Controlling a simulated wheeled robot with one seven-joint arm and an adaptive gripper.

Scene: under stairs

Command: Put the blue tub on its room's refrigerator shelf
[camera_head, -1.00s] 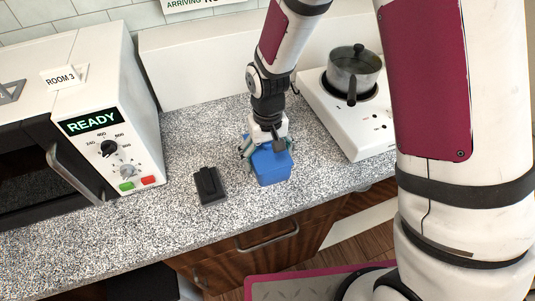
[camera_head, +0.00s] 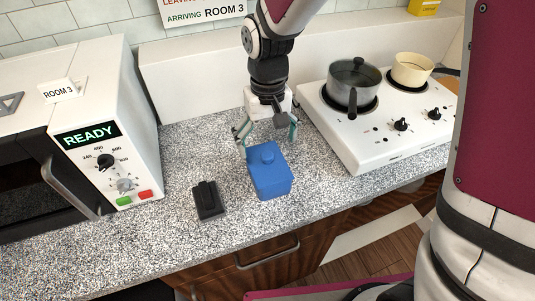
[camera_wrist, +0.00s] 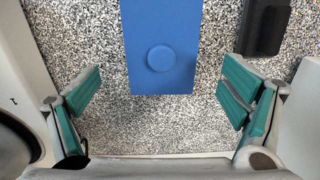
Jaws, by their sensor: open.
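The blue tub (camera_head: 270,178), a box with a round knob on its lid, stands upright on the speckled counter. My gripper (camera_head: 267,135) is open and empty above and just behind the tub, clear of it. In the wrist view the tub (camera_wrist: 160,48) shows from above at the top middle, with my open gripper's fingers (camera_wrist: 160,98) spread wider than the tub on both sides. No refrigerator or shelf is in view.
A black block (camera_head: 208,200) lies left of the tub. A microwave (camera_head: 105,165) marked ROOM 3 stands at the left. A white hob (camera_head: 385,145) with a dark pot (camera_head: 352,85) and a cream pan (camera_head: 411,70) is at the right. The counter's front edge is close to the tub.

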